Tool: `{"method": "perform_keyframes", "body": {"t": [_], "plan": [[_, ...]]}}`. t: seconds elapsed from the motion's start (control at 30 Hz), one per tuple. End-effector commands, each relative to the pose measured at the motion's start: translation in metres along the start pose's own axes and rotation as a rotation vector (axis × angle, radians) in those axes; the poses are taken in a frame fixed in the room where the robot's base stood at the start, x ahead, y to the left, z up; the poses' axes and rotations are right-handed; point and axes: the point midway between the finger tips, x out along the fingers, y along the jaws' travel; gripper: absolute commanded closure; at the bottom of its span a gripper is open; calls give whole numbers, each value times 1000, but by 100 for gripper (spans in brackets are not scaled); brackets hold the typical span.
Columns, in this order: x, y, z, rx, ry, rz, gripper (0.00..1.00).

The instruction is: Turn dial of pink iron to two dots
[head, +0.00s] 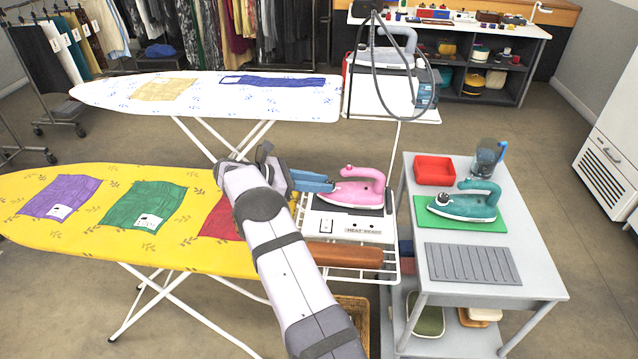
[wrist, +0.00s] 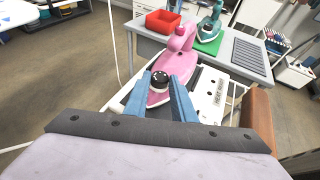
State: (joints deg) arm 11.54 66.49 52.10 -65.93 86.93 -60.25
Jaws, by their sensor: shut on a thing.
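The pink iron (head: 352,192) lies on the white iron rest at the right end of the yellow ironing board. It also shows in the wrist view (wrist: 181,45). Its black dial (wrist: 159,81) has a pale rim and sits between my fingertips. My gripper (head: 328,186), with blue fingers, reaches the iron from the left and is shut on the dial; the fingers (wrist: 159,88) flank it on both sides. The dots around the dial and where its pointer stands are too small to read. In the head view my fingers hide the dial.
A "HEAT READY" panel (head: 342,228) and a brown wooden roll (head: 343,255) lie beside the iron. A grey side table (head: 530,270) at right holds a teal iron (head: 465,203), red tray (head: 434,170) and jug (head: 488,157). Another iron (head: 385,57) stands behind.

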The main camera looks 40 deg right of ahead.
Motion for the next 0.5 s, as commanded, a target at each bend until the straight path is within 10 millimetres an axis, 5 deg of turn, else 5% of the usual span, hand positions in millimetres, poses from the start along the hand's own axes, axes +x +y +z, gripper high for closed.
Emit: {"method": "perform_keyframes", "body": {"t": [0.1, 0.13, 0.2, 0.5], "plan": [[0, 0, 1, 0, -2, 0, 99], [0, 0, 1, 0, -2, 0, 70], [0, 0, 1, 0, -2, 0, 57], [-1, 0, 0, 0, -1, 1, 57]]}}
